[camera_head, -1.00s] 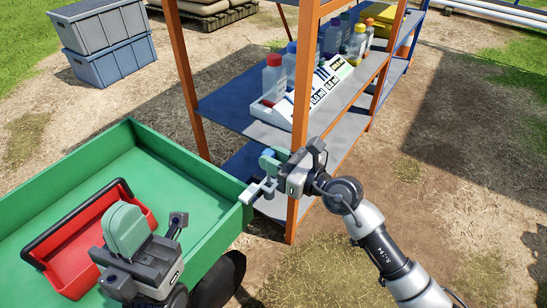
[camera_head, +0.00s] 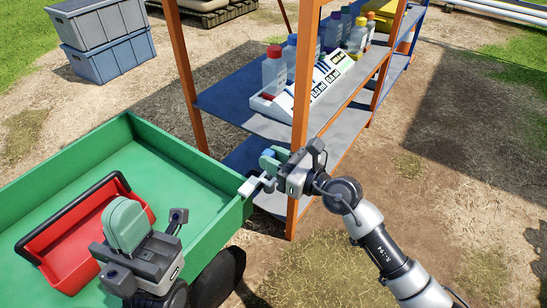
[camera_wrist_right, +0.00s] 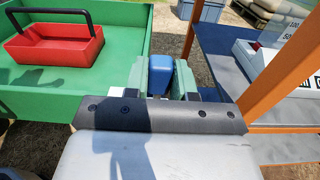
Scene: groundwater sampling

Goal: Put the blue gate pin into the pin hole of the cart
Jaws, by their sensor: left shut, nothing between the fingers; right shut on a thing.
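The blue gate pin (camera_head: 268,154) is between the green fingers of my right gripper (camera_head: 271,163), which is shut on it. In the right wrist view its blue head (camera_wrist_right: 184,77) shows between the fingers; its lower part is hidden. A pale bracket (camera_head: 250,187) shows at that corner, just below and left of the fingers. I cannot make out the pin hole, nor whether the pin's tip touches it. My left gripper (camera_head: 126,225) is shut and empty over the cart bed.
A red tote (camera_head: 60,250) with a black handle lies in the cart, beside my left gripper. An orange-posted shelf (camera_head: 300,120) with bottles and a white rack stands right behind my right gripper. Grey and blue crates (camera_head: 112,62) stand at the back left. Open ground lies to the right.

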